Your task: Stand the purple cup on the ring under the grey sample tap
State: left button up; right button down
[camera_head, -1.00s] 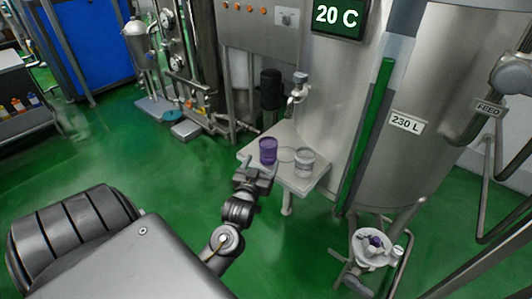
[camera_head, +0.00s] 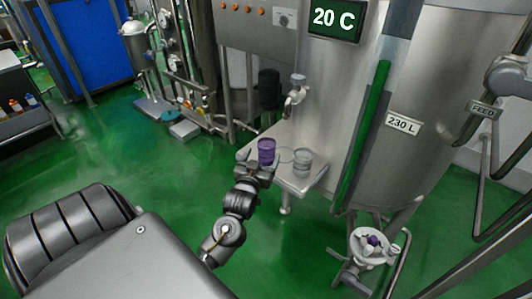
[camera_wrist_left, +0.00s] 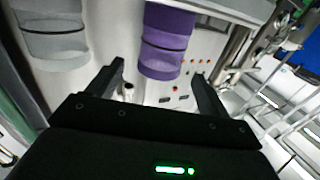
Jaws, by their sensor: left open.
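The purple cup (camera_head: 266,150) stands upright on a small pale shelf (camera_head: 300,187), left of the ring (camera_head: 286,155). The grey sample tap (camera_head: 297,88) is on the tank above the shelf. My left gripper (camera_head: 258,164) is open, just in front of the purple cup in the head view. In the left wrist view the purple cup (camera_wrist_left: 167,42) shows ahead of the gap between the fingers of the left gripper (camera_wrist_left: 158,72). The fingers do not hold it. My right gripper is not in view.
The steel tank (camera_head: 430,70) with a green gauge (camera_head: 365,135) rises behind. Open green floor lies left of the shelf.

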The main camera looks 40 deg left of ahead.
aim_at(268, 139)
pick_arm(q)
jog(key=x, duration=0.2)
jog(key=shift+w+a+f, duration=0.1)
jog(key=shift+w+a, duration=0.05)
jog(key=shift+w, duration=0.35)
jog(key=p+x, duration=0.1)
jog(key=x, duration=0.3)
jog(key=shift+w+a, duration=0.2)
jog(key=shift+w, duration=0.15)
jog(key=shift+r, duration=0.2)
jog(key=c, duration=1.1)
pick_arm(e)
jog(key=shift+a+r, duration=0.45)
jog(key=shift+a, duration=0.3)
pick_arm(q)
jog(key=shift+r, duration=0.65)
jog(key=shift+s+d+r, duration=1.45)
jog(key=shift+s+r, duration=0.4)
jog(key=shift+r, duration=0.15)
jog(key=shift+s+d+r, duration=1.45)
jog(key=shift+s+r, duration=0.4)
jog(key=shift+r, duration=0.1)
jog(key=shift+s+d+r, duration=1.5)
jog(key=shift+s+r, duration=0.35)
jog(key=shift+r, duration=0.15)
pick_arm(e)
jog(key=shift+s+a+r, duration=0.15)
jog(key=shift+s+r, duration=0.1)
